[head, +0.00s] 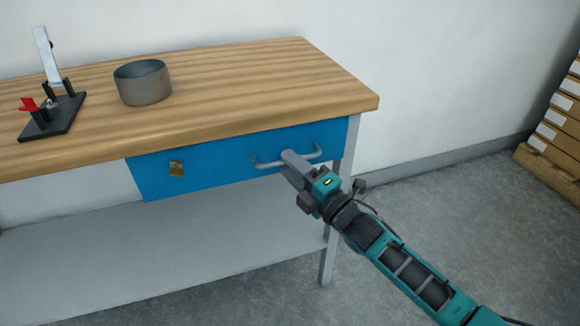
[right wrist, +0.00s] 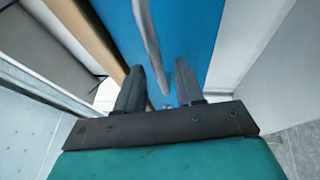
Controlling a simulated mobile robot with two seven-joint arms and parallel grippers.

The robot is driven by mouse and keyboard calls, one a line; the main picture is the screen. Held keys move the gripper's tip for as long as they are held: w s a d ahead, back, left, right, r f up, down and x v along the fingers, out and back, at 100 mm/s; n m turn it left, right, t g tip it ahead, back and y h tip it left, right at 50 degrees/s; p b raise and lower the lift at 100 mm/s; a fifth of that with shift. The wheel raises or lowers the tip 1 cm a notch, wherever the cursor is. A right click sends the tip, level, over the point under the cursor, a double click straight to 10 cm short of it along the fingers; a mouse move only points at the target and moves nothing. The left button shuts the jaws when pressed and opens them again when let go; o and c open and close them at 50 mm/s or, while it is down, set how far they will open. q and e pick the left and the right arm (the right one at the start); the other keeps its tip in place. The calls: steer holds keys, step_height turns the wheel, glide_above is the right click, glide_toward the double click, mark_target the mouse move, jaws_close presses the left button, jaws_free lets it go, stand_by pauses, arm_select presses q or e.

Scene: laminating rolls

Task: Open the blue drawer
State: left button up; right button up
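The blue drawer (head: 215,165) is under the wooden table top, and its front looks flush with the table, so it appears closed. A grey bar handle (head: 268,162) is on the right part of its front. My right gripper (head: 290,158) is at the handle, its fingers overlapping the bar's middle in the head view. In the right wrist view the two dark fingers (right wrist: 160,88) stand apart. The handle (right wrist: 146,40) runs toward the space between them, with the blue front (right wrist: 185,40) behind. I cannot tell whether they touch the handle. My left gripper is not in view.
A grey metal bowl (head: 142,83) and a black stand with a red clamp (head: 52,112) are on the table (head: 240,85). A lower shelf (head: 180,245) is bare. Stacked boxes (head: 560,120) stand at far right.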

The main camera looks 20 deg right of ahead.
steer(key=shift+w+a, duration=0.2)
steer(key=shift+w, duration=0.2)
jaws_close()
stand_by(0.5)
